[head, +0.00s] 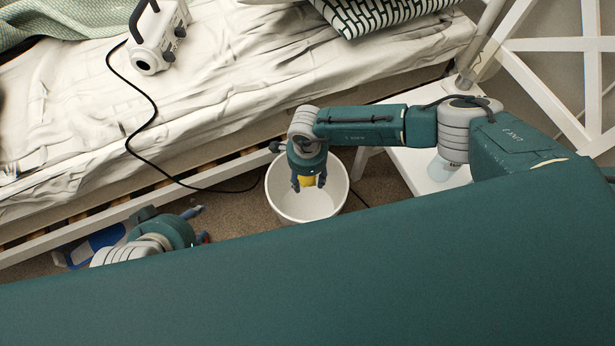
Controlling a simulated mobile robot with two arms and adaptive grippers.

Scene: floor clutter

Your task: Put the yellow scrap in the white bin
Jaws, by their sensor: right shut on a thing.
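The yellow scrap (307,182) is between the fingers of my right gripper (308,184), which is shut on it. The gripper points down, and the scrap shows over the opening of the white bin (335,204). The bin stands upright on the carpet beside the bed. I cannot tell how far the scrap is above the bin's floor. My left gripper (200,225) is low at the left, apart from the bin. Its fingertips stand apart with nothing visible between them, so it looks open. Part of it is hidden by my own body.
A bed (235,80) with a white sheet fills the back. A white device (158,38) lies on it, and its black cable (152,118) runs down to the floor near the bin. A blue object (97,245) lies at the left. A white table (412,166) stands right of the bin.

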